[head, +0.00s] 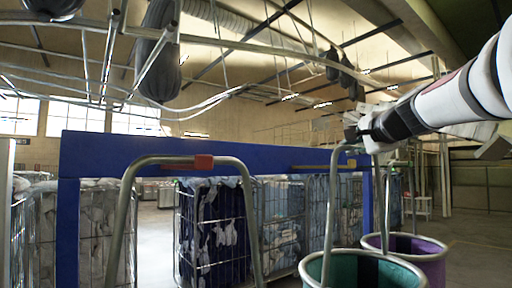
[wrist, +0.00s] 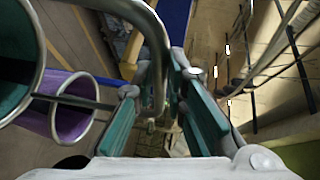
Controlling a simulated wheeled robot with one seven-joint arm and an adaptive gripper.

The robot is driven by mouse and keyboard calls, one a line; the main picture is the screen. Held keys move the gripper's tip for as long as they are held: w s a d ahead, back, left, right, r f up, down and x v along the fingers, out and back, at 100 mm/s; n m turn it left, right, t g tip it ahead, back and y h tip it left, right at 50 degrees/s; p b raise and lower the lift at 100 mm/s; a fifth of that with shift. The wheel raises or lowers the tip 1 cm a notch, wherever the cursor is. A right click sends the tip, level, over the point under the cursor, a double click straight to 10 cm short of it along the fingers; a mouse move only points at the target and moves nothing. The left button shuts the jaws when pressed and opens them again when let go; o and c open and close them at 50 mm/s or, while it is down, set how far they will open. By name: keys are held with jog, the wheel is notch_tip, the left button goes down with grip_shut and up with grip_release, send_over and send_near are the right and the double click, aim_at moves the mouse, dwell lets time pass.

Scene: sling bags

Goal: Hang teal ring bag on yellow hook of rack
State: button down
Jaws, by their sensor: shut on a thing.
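The teal ring bag (head: 340,270) is an open-topped teal bucket with a metal rim and a tall grey tube handle (head: 330,205). It hangs low at the right of the head view, and part of it is at the left of the wrist view (wrist: 15,70). My gripper (head: 352,134) is shut on the top of this handle, which passes between the fingers (wrist: 178,75). The blue rack (head: 245,150) carries a yellow hook (head: 308,167) on its crossbar. The handle crosses in front of the hook in the picture; I cannot tell whether they touch.
A red hook (head: 203,162) is on the rack's left, with another grey handle (head: 128,205) looping up to it. A purple bag (head: 425,260) stands behind the teal one. Caged laundry carts (head: 215,235) stand behind the rack. Dark bags (head: 160,70) hang from overhead rails.

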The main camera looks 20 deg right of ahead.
jog(key=shift+w+a+f+b, duration=0.35)
jog(key=shift+w+f, duration=0.15)
jog(key=shift+w, duration=0.4)
jog(key=shift+w+a+f+b, duration=0.3)
jog(key=shift+w+f, duration=0.15)
jog(key=shift+w, duration=0.4)
jog(key=shift+w+a+f+b, duration=0.3)
jog(key=shift+w+f, duration=0.2)
jog(key=shift+w, duration=0.4)
jog(key=c, duration=1.5)
grip_release()
jog(key=shift+c, duration=0.2)
jog(key=v, duration=1.2)
jog(key=shift+f, duration=0.15)
